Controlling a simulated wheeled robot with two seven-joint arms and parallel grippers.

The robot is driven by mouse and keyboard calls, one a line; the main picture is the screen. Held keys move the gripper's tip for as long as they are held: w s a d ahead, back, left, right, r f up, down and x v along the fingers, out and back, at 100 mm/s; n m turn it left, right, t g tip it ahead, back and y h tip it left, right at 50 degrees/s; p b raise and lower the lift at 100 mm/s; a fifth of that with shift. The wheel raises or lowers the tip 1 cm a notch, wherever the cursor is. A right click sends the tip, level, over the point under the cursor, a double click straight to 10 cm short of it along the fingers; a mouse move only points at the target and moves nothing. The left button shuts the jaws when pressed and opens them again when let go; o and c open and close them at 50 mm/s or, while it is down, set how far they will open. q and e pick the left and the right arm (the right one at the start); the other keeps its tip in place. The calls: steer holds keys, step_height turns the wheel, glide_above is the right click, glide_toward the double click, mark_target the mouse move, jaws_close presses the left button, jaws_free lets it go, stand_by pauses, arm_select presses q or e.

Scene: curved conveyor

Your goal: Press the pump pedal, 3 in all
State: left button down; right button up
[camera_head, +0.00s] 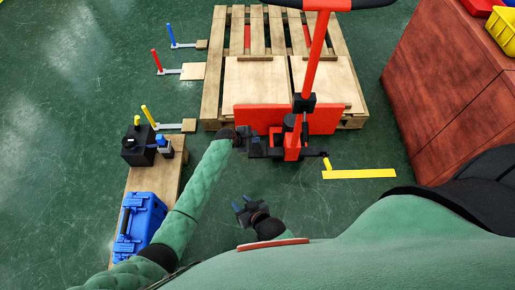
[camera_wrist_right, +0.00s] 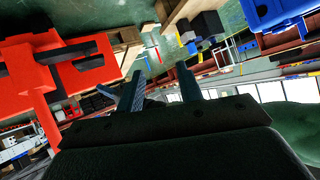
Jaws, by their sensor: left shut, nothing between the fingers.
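The red pallet jack (camera_head: 293,140) stands at the front of the wooden pallet in the head view, its red handle (camera_head: 317,55) rising toward the camera. A small black pedal-like part (camera_head: 319,153) sticks out to the right of its base; I cannot tell for certain that it is the pump pedal. My left gripper (camera_head: 256,148) is shut and empty at the left side of the jack's base; whether it touches is unclear. My right gripper (camera_head: 243,208) is open and empty above the floor, below the jack; its parted fingers also show in the right wrist view (camera_wrist_right: 160,88).
The wooden pallet (camera_head: 212,75) lies behind the jack. A red-brown cabinet (camera_head: 440,95) stands at right. A wooden board (camera_head: 172,178) at left bears a black box and a blue case (camera_head: 140,222). Yellow tape (camera_head: 360,173) marks the floor. Green floor is free around my right gripper.

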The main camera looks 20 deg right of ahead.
jaws_close()
stand_by(1.8)
